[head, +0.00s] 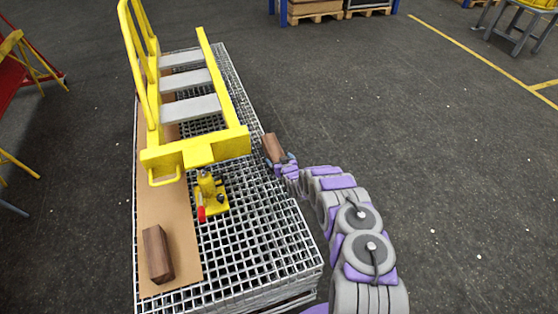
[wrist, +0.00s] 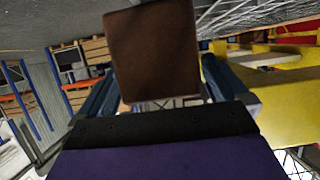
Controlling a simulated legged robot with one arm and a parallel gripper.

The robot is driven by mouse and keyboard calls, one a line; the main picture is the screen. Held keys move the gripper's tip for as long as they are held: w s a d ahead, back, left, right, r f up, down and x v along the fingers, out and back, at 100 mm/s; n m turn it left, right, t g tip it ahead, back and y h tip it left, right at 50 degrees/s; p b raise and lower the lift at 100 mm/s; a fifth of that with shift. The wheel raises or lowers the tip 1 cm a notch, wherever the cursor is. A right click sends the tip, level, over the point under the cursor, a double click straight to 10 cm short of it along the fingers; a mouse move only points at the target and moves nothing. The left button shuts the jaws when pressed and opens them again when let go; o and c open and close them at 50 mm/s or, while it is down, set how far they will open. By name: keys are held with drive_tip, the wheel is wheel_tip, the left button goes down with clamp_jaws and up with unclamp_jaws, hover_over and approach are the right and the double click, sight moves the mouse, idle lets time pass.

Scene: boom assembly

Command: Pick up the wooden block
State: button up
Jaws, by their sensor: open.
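One wooden block (head: 273,148) is at the right edge of the grating platform, at the tip of my arm. It also shows large and brown in the wrist view (wrist: 152,48). My gripper (head: 285,161) is right at this block. In the wrist view its dark blue fingers stand open on either side of the block's near end, with a gap visible at least on the right. I cannot tell whether the block rests on the grating. A second wooden block (head: 157,254) lies on the brown board at the platform's near left.
The metal grating platform (head: 255,245) carries a brown board (head: 165,212), a yellow step ladder (head: 240,142) and a small yellow device with a red part (head: 208,193). The ladder stands close left of my gripper. The floor (head: 450,170) to the right is clear.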

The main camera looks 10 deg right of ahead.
drive_tip(key=p+v, duration=0.4)
drive_tip(key=v, duration=1.3)
drive_tip(key=shift+w+a, duration=0.1)
